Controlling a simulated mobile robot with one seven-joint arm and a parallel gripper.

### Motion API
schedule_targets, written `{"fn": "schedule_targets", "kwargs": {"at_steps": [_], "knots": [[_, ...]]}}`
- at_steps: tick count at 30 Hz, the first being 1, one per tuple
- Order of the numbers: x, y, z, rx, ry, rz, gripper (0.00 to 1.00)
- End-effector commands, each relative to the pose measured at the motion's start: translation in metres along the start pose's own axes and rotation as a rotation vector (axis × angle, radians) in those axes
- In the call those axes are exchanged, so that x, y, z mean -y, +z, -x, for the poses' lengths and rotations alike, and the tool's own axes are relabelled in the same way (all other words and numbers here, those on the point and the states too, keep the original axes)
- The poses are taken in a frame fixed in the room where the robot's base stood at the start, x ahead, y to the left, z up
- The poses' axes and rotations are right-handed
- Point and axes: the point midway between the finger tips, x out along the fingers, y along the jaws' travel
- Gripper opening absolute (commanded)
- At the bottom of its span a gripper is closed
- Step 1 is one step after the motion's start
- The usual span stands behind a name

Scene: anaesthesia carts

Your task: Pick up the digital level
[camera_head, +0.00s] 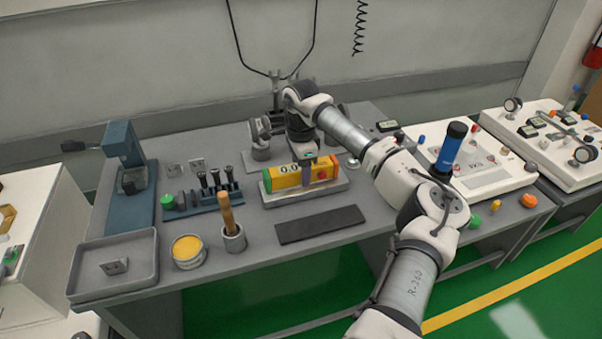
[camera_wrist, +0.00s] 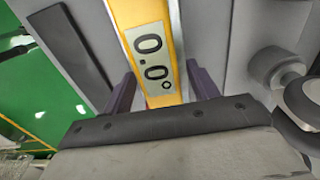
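The digital level is a yellow bar (camera_head: 287,181) with a "0.0" display, a green left end and a red mark near its right end. It lies on a light grey plate (camera_head: 335,189) on the bench. My gripper (camera_head: 307,160) is directly over it, pointing down. In the wrist view, the level (camera_wrist: 139,12) runs between the two dark fingers of my gripper (camera_wrist: 160,76). One finger is on each side, with a narrow gap showing beside the level. The gripper looks open. The lower end of the level is hidden behind the gripper body.
A dark flat strip (camera_head: 320,224) lies in front of the plate. A cup with a wooden handle (camera_head: 234,240), a yellow-filled tin (camera_head: 188,252) and a tool rack (camera_head: 203,200) stand to the left. Grey round fixtures (camera_head: 260,140) stand close behind my gripper.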

Motion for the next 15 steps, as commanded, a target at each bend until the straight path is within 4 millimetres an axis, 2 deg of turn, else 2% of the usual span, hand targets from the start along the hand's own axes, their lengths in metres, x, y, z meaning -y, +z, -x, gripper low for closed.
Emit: {"fn": "schedule_targets", "kwargs": {"at_steps": [2,11,15], "knots": [[0.0001,0.0,0.0002,0.0,0.0,0.0,0.48],[0.0001,0.0001,0.0004,0.0,0.0,0.0,0.09],[0.0003,0.0,0.0011,0.0,-0.001,0.0,0.08]]}}
